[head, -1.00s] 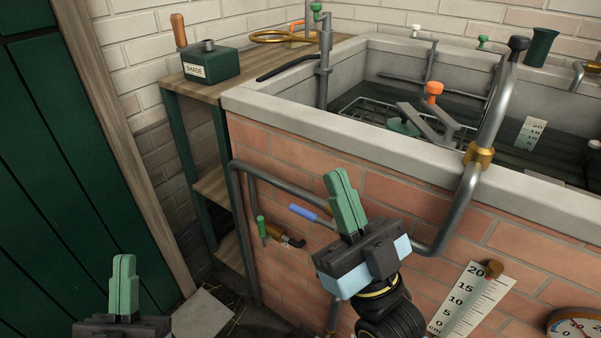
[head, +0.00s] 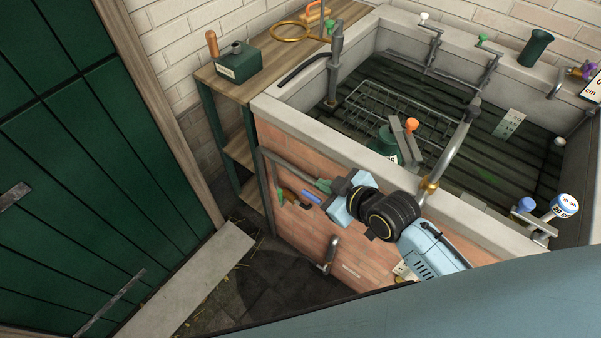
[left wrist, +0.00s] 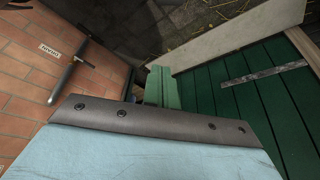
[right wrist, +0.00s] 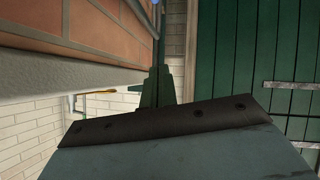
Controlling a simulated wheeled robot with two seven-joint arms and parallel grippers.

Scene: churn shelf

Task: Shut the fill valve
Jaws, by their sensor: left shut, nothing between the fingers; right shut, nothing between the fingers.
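A blue lever (head: 311,197) sits on the grey pipework (head: 268,165) at the left end of the brick trough's front wall. I take it for the fill valve's handle, though no label on it is readable. A little of something blue also shows at the top of the right wrist view (right wrist: 155,4). My right gripper (head: 322,186) is shut and empty, its green fingertips close to the lever; I cannot tell if they touch. My left gripper (left wrist: 160,88) is shut and empty, seen only in the left wrist view, over the floor beside the brick wall.
The trough's stone rim (head: 300,118) lies behind my right arm. A grey handle (head: 330,254) sits lower on the wall. A wooden shelf (head: 228,92) and a green door (head: 100,170) stand left. A pale board (head: 190,282) lies on the floor.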

